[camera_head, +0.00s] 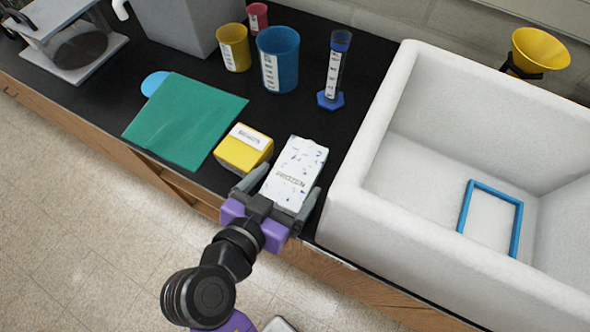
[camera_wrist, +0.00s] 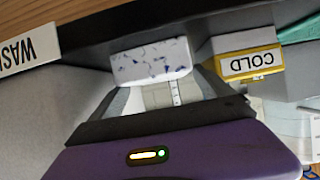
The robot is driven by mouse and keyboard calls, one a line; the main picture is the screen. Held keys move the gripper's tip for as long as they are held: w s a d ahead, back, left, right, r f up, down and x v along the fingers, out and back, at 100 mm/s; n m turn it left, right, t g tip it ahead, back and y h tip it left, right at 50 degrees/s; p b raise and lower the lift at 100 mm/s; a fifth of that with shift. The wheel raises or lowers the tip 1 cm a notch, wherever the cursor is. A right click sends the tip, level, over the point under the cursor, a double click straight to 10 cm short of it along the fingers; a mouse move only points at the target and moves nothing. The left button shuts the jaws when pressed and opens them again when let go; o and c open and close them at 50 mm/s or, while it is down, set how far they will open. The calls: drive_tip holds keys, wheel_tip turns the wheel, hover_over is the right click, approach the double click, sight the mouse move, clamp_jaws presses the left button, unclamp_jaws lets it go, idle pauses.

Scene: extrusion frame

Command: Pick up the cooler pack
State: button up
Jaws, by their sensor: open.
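My gripper (camera_head: 287,181) is open, with one finger along each side of the pack's near part. The gap between fingers and pack is small, and I cannot tell whether they touch. The fingers also show in the wrist view (camera_wrist: 163,88).
A yellow box (camera_head: 244,149) stands close to the left finger, and a green sheet (camera_head: 185,120) lies beyond it. The white sink (camera_head: 345,190) rises close on the right. Behind stand a blue beaker (camera_head: 278,60), a yellow cup (camera_head: 234,48) and a blue-based cylinder (camera_head: 335,75).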

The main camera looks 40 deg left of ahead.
sight(291, 177)
drive_tip(key=x, duration=0.4)
drive_tip(key=shift+w+a+p, duration=0.1)
drive_tip(key=shift+w+p, duration=0.15)
drive_tip(key=shift+p, duration=0.1)
drive_tip(key=c, duration=1.6)
